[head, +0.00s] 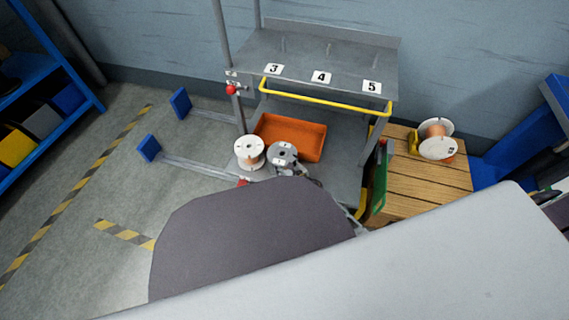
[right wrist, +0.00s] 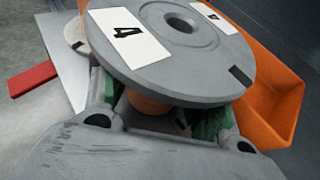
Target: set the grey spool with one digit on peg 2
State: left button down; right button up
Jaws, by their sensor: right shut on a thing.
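The grey spool (head: 283,152) is over the lower deck of the cart, beside a white-flanged spool (head: 248,152). In the right wrist view the grey spool (right wrist: 195,65) fills the upper middle, tilted in the picture, with a centre hole and white labels reading 4. My right gripper (right wrist: 150,106) is shut on the spool below its top flange, around an orange-brown core. In the head view my right gripper (head: 297,170) is mostly hidden by my own arm. No peg marked 2 shows. My left gripper is out of view.
The cart's upper shelf (head: 345,77) has thin pegs and labels 3, 4 and 5, with a yellow rail (head: 320,103) in front. An orange bin (head: 305,137) stands behind the grey spool. Another spool (head: 437,140) lies on a wooden surface (head: 425,190) at right.

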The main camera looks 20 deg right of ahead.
jog(key=shift+f, duration=0.5)
dwell(0.8)
jog(key=o, duration=1.5)
jog(key=shift+s+d+r, duration=0.1)
jog(key=shift+d+r, duration=0.05)
jog(key=shift+s+d+r, duration=0.1)
jog(key=shift+s+d, duration=0.05)
jog(key=shift+s, duration=0.2)
jog(key=shift+v, duration=5.45)
